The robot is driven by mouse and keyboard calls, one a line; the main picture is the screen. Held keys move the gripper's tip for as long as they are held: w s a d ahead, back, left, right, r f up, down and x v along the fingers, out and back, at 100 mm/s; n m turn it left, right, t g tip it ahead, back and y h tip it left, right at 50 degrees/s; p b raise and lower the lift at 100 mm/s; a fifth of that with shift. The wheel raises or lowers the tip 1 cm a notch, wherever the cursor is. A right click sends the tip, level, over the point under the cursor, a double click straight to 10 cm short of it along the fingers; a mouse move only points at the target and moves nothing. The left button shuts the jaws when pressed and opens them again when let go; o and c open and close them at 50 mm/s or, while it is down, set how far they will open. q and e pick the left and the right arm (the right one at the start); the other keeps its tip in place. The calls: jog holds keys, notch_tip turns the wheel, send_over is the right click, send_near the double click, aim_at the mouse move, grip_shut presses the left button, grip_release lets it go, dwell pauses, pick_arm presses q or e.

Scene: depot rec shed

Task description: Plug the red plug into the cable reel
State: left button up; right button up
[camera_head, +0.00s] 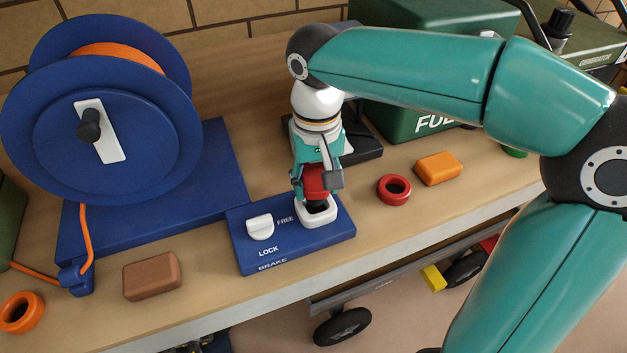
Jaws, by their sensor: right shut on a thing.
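The blue cable reel (90,135) stands at the left on a blue base. A blue panel (293,258) joins its right front, with a white knob (260,227), the words FREE, LOCK and BRAKE, and a white-rimmed socket (318,218). My right gripper (316,181) points down over this socket and is shut on the red plug (314,176). The plug looks upright, its lower end at the dark socket opening. I cannot tell whether it is inside or just above. My left gripper is not in view.
A red ring (394,189) and an orange block (438,168) lie right of the panel. A brown block (151,276) and an orange ring (20,313) lie at the front left. A green box (410,70) and a dark stand (367,150) are behind. The bench's front edge (390,240) is close.

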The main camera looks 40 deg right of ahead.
jog(key=shift+f+b, duration=1.05)
jog(key=shift+f, duration=0.4)
jog(key=o, duration=1.2)
jog(key=shift+o, duration=0.2)
notch_tip(320, 180, up, 12)
jog(key=shift+f, duration=0.1)
